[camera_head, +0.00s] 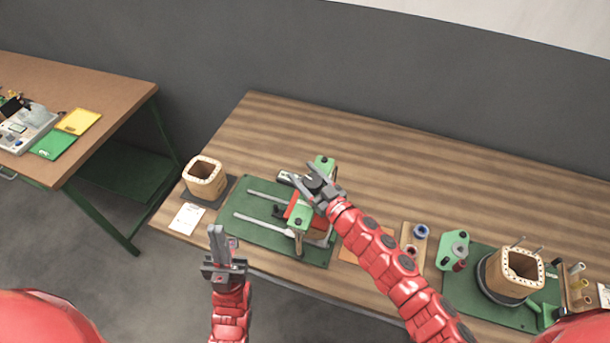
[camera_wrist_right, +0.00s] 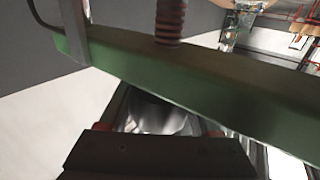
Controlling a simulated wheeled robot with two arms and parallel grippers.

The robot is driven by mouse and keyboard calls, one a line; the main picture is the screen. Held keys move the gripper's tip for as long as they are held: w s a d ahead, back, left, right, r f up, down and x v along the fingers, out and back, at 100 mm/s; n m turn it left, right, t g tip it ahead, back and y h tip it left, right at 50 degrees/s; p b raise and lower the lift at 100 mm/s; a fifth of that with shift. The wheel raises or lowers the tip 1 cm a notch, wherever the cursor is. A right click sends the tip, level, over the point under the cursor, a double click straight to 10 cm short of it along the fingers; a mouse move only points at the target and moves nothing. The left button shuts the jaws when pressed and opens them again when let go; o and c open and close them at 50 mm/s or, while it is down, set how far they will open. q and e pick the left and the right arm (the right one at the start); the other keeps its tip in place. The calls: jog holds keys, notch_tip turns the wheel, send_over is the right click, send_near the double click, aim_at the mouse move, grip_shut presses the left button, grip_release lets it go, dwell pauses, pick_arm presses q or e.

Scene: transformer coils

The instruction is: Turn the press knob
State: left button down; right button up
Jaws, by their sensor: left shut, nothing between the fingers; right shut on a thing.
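The press (camera_head: 299,217) stands on a green base plate with two metal rails, left of the table's middle. My right gripper (camera_head: 312,183) is over the middle of the crossbar, shut on the press knob. The knob is mostly hidden by the fingers in both views. My left gripper (camera_head: 217,236) is shut and empty, in front of the table's near edge, left of the press.
A wooden coil block (camera_head: 205,177) and a white card (camera_head: 187,218) are left of the press. Another coil block (camera_head: 514,272) on a green plate, spools (camera_head: 420,232) and a green bracket stand at the right. A side table (camera_head: 90,78) is far left. The table's back is clear.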

jog(key=m+t+h+b, duration=0.1)
jog(key=b, duration=0.1)
jog(key=m+t+h+b, duration=0.1)
jog(key=h+b, duration=0.1)
jog(key=b, duration=0.1)
jog(key=m+t+h+b, duration=0.1)
jog(key=h+b, duration=0.1)
jog(key=b, duration=0.1)
jog(key=shift+w+d+f+m, duration=0.25)
jog(key=shift+d+f+m, duration=0.05)
jog(key=shift+d+m, duration=0.1)
jog(key=shift+d+r+h+b, duration=0.1)
jog(key=shift+r+h+b, duration=0.15)
jog(key=shift+h+b, duration=0.2)
jog(key=shift+r, duration=0.1)
jog(key=o, duration=1.4)
